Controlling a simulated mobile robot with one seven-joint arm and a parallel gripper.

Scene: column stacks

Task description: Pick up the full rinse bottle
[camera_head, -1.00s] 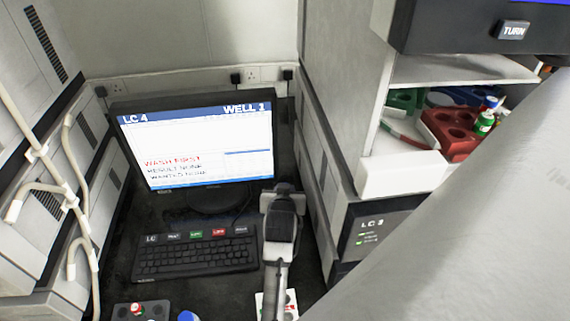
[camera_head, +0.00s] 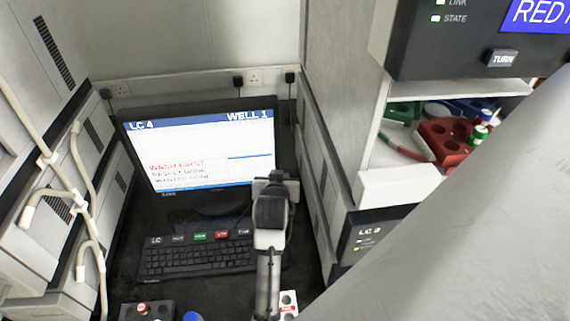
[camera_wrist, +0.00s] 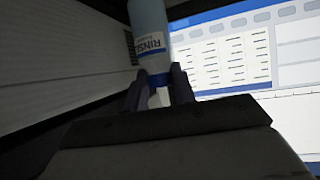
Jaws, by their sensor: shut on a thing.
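The rinse bottle (camera_wrist: 151,38) shows in the wrist view as a pale blue-white bottle with a label reading "RINSE" and a blue band. My gripper (camera_wrist: 159,92) is shut on its lower end as pictured, one dark finger on each side. In the head view my gripper (camera_head: 273,184) is in front of the monitor's lower right part, above the keyboard's right end. The bottle is hidden there behind my wrist. How full it is cannot be told.
A monitor (camera_head: 205,145) reading "WASH FIRST" stands behind a keyboard (camera_head: 200,258). Tall cabinets (camera_head: 325,140) close in on the right. Pale pipes (camera_head: 62,199) run along the left. A shelf with a red rack (camera_head: 445,140) is at right. A blue-topped thing (camera_head: 192,316) is at the bottom edge.

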